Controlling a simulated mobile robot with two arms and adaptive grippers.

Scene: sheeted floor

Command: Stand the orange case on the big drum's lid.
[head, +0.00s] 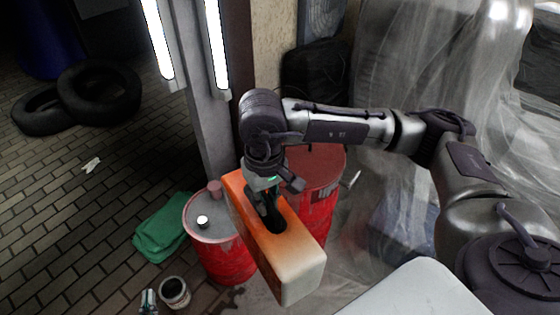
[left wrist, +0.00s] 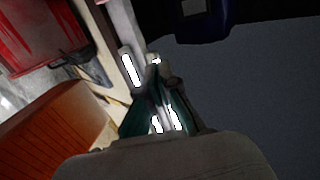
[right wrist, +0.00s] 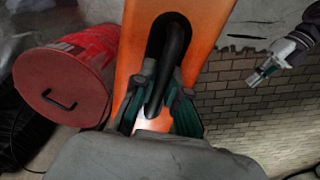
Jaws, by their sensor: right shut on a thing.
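The orange case (head: 285,248) is a long block with a pale end and a dark handle in a slot. It hangs tilted in front of the drums, clear of the lid. My right gripper (head: 268,205) is shut on its handle; the right wrist view shows the fingers (right wrist: 160,95) around the dark bar. The big drum (head: 318,165) is red with a red lid, partly hidden behind my arm and the case. Its lid shows in the right wrist view (right wrist: 62,92) with a dark handle. My left gripper (head: 148,300) is low at the bottom left, fingers together and empty.
A smaller red drum (head: 212,222) with a grey lid carrying small items stands left of the case. A green cloth (head: 163,230) and an open can (head: 174,291) lie nearby. A post with lit tubes (head: 195,90) rises behind. Plastic sheeting hangs at right.

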